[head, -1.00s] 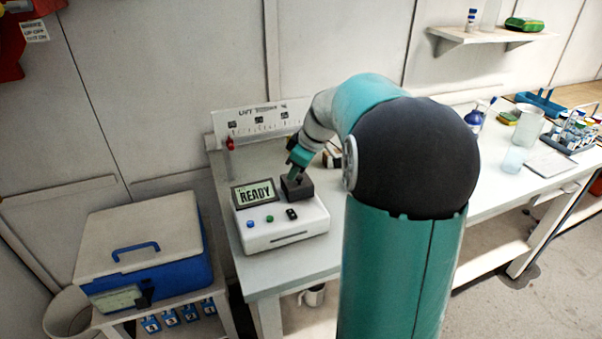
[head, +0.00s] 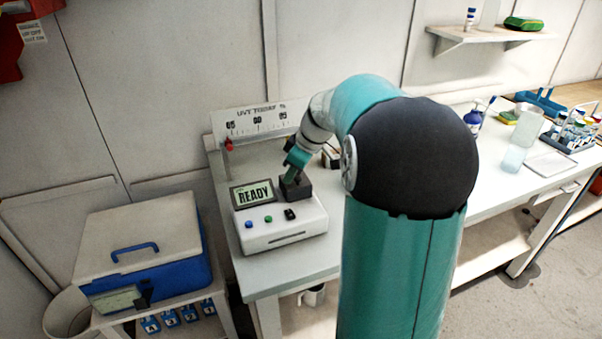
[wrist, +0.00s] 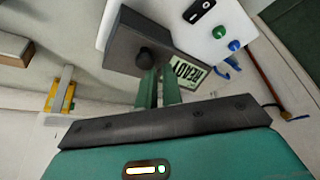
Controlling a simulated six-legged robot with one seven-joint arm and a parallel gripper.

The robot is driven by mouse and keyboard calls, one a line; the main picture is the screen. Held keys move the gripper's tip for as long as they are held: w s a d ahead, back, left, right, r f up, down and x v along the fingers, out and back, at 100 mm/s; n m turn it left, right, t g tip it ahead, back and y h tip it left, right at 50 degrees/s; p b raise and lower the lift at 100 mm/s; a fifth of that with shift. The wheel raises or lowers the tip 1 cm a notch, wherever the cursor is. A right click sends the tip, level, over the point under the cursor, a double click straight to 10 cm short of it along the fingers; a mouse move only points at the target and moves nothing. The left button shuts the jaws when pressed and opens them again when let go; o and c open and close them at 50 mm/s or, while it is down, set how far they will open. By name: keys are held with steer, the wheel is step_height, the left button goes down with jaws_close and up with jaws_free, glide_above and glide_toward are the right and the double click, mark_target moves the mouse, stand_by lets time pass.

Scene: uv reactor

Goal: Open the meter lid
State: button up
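The meter (head: 285,233) is a white box on the bench with a screen (head: 253,193) reading READY. Its dark grey lid (head: 299,189) is a block at the back right of the box, lying down on it. In the wrist view the lid (wrist: 125,48) carries a round black knob (wrist: 147,57). My gripper (head: 294,176) points down at the lid. In the wrist view the two green fingers of my gripper (wrist: 161,72) have a narrow gap between them. Their tips are close to the knob, the left one overlapping its edge; I cannot tell whether they touch it.
A red-knobbed scale panel (head: 257,120) stands behind the meter. A blue and white cool box (head: 145,245) is to the left on a lower stand. Bottles, beakers and a tube rack (head: 572,130) stand far right on the bench.

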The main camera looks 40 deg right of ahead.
steer(key=shift+o, duration=0.6)
steer(key=shift+s+d+r, duration=0.15)
steer(key=shift+s+d, duration=0.05)
steer(key=shift+d, duration=0.35)
steer(key=shift+o, duration=0.9)
steer(key=shift+s+d+r, duration=0.1)
steer(key=shift+d+r, duration=0.1)
steer(key=shift+r, duration=0.1)
steer(key=shift+s+a+r, duration=0.15)
steer(key=shift+a+r, duration=0.1)
steer(key=shift+r, duration=0.35)
steer(key=shift+s+d+r, duration=0.15)
steer(key=shift+d+r, duration=0.15)
steer(key=shift+r, duration=0.2)
steer(key=shift+s+a+r, duration=0.1)
steer(key=shift+a+r, duration=0.05)
steer(key=shift+r, duration=0.4)
steer(key=shift+s+r, duration=0.1)
steer(key=shift+r, duration=0.1)
steer(key=shift+s+r, duration=0.2)
steer(key=shift+r, duration=0.35)
step_height(320, 180, up, 9)
glide_above(301, 186)
steer(key=s+d, duration=0.2)
steer(key=s, duration=0.2)
steer(key=shift+w+a, duration=0.1)
steer(key=shift+a, duration=0.05)
